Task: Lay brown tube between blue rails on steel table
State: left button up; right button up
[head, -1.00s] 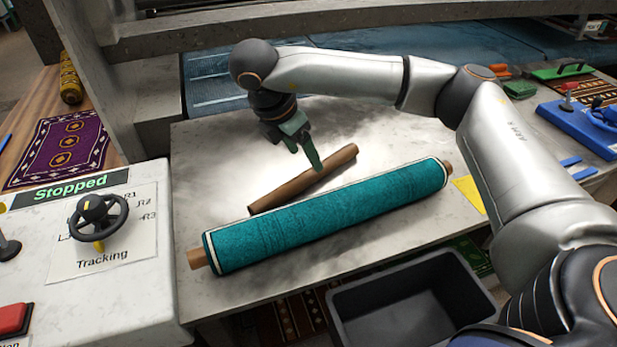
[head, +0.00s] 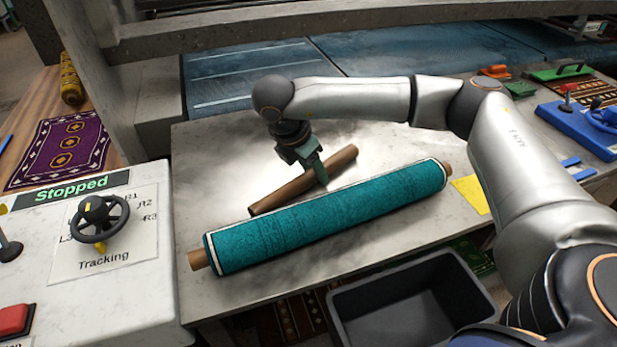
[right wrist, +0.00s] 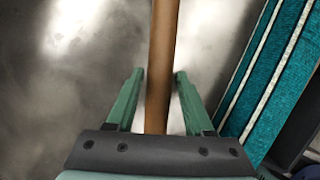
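The brown tube (head: 283,192) lies at a slant on the steel table (head: 222,145), behind a teal rolled rug. My right gripper (head: 318,172) is over the tube's right half, pointing down. In the right wrist view, my right gripper (right wrist: 159,74) is open, with one green finger on each side of the tube (right wrist: 163,40) and a gap between tube and each finger. Two short blue rails (head: 571,161) lie at the table's right side, close to the blue control unit. My left gripper is not in view.
The teal rolled rug (head: 330,215) lies close in front of the tube; it also shows in the right wrist view (right wrist: 250,85). A yellow sheet (head: 471,194) lies right of it. A dark bin (head: 345,325) stands below the front edge. A blue control unit (head: 570,125) is at right.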

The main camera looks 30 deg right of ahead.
grip_shut()
jog(key=shift+r, duration=0.15)
dwell(0.4)
